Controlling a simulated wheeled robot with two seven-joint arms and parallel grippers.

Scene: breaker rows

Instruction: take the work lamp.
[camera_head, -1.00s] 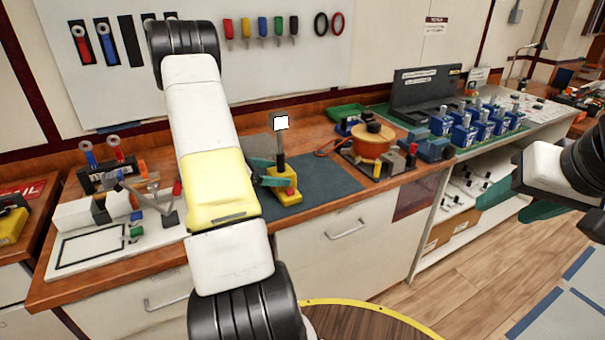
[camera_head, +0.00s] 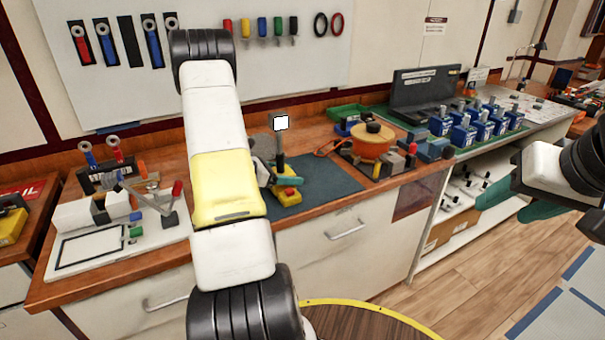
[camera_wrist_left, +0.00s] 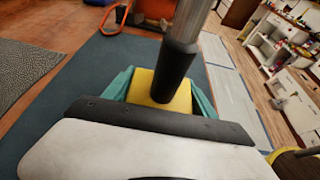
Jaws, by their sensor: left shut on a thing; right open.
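The work lamp stands on the dark mat (camera_head: 325,185) on the bench. It has a yellow base (camera_head: 288,195), a dark post and a lit white head (camera_head: 281,122). In the left wrist view the black grip (camera_wrist_left: 176,72) rises between the teal fingers, with the yellow base (camera_wrist_left: 146,88) beyond. I cannot tell whether the base touches the mat. My right gripper (camera_head: 515,203) is open and empty, out to the right above the floor.
An orange reel (camera_head: 371,143) sits right of the mat. Several blue breakers (camera_head: 465,135) stand on the right bench. A white board with small parts (camera_head: 95,248) lies at the left. The mat's front right is clear.

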